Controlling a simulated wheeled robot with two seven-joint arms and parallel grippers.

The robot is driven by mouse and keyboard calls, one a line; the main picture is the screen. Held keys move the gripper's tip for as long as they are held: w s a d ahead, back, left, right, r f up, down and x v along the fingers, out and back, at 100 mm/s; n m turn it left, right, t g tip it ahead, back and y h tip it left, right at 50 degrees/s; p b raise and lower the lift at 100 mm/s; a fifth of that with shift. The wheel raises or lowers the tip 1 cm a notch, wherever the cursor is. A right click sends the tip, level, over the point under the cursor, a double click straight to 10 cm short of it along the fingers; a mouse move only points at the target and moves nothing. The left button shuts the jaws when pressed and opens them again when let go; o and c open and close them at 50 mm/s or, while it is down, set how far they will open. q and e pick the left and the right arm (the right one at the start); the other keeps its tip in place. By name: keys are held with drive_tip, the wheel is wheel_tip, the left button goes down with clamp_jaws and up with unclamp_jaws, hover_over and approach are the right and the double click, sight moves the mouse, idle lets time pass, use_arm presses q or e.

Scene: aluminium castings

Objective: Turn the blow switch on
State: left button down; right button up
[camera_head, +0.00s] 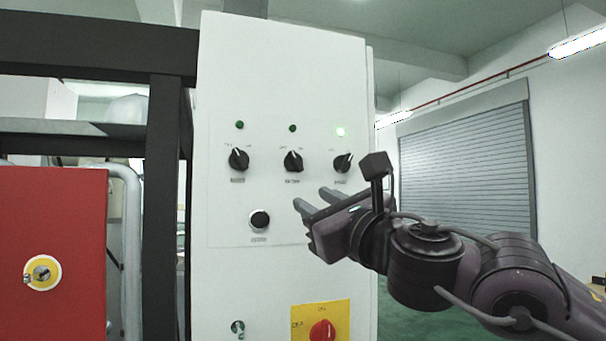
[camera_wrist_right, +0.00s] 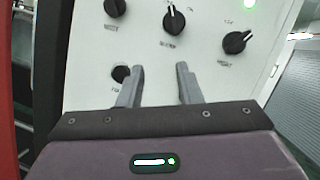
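A white control panel (camera_head: 282,70) carries a row of three black rotary switches: left (camera_head: 239,159), middle (camera_head: 293,161) and right (camera_head: 343,162). Their labels are too small to read, so I cannot tell which is the blow switch. The left and middle knobs point roughly upright; the right knob is turned toward the upper right, and the lamp (camera_head: 341,132) above it glows bright green. My right gripper (camera_head: 312,199) is below the middle and right knobs, its fingers apart and empty. In the right wrist view, the middle knob (camera_wrist_right: 174,21) lies beyond the open fingers (camera_wrist_right: 160,68). My left gripper is out of view.
A black round button (camera_head: 259,220) sits below the left knob. A red rotary switch (camera_head: 322,331) on a yellow plate and a keyhole (camera_head: 237,328) are lower down. A red cabinet (camera_head: 70,220) and dark frame post (camera_head: 162,210) stand at left.

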sight(299, 163)
drive_tip(key=shift+n, duration=0.9)
drive_tip(key=w+r+p, duration=0.1)
drive_tip(key=r, duration=0.1)
drive_tip(key=w+a+r+p, duration=0.1)
drive_tip(key=w+r, duration=0.1)
drive_tip(key=w+r+p, duration=0.1)
drive_tip(key=r+p, duration=0.1)
drive_tip(key=shift+w+a, duration=0.2)
drive_tip(key=shift+a, duration=0.2)
drive_tip(key=shift+w+a, duration=0.3)
drive_tip(key=shift+w, duration=0.25)
drive_tip(key=shift+s+d, duration=0.1)
clamp_jaws()
